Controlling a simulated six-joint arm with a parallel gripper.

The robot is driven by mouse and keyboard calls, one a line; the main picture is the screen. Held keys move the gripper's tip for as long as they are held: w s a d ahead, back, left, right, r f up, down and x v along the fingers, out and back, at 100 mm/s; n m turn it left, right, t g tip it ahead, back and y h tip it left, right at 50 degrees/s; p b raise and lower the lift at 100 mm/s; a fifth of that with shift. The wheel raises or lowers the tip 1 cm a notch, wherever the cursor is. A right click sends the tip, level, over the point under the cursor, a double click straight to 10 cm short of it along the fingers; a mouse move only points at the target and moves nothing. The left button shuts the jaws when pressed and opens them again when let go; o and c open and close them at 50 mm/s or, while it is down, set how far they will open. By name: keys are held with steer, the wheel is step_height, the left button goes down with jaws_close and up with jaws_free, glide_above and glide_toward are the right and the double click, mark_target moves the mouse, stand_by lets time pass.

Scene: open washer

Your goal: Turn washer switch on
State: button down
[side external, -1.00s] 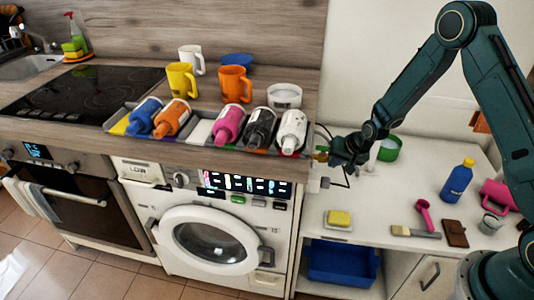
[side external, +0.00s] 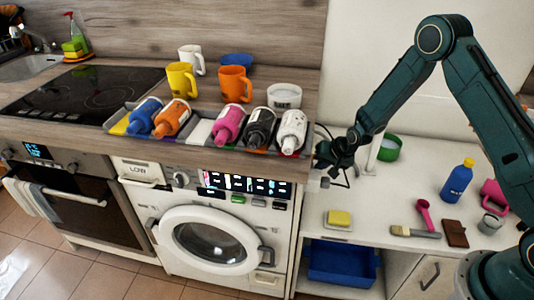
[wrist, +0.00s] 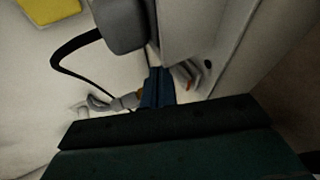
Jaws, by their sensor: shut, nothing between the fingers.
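The white washer (side external: 212,236) stands under the wooden counter, with its round door shut. Its control panel (side external: 245,184) has a lit display, a round dial (side external: 181,179) left of the display and small buttons (side external: 258,202) below it. Which part is the switch cannot be told. My gripper (side external: 322,160) is shut and empty, just right of the washer's upper right corner and above the white side table. It is well right of the dial. In the wrist view dark parts of my arm fill much of the picture, and contact with the washer cannot be told.
The counter edge, with a tray of several bottles (side external: 228,125), overhangs the panel. On the side table (side external: 380,215) are a yellow sponge (side external: 339,217), also in the wrist view (wrist: 48,8), a green bowl (side external: 389,147) and a blue bottle (side external: 457,180). Space before the washer is free.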

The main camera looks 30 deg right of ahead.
steer(key=shift+w+a+f+t, duration=0.1)
steer(key=shift+a+f+t, duration=0.05)
steer(key=shift+t, duration=0.15)
steer(key=shift+r, duration=0.2)
steer(key=shift+r, duration=0.6)
stand_by(0.3)
steer(key=s+d+r, duration=0.4)
steer(key=s+r, duration=0.4)
steer(key=s, duration=0.1)
steer(key=shift+s+d, duration=0.15)
steer(key=shift+d, duration=0.2)
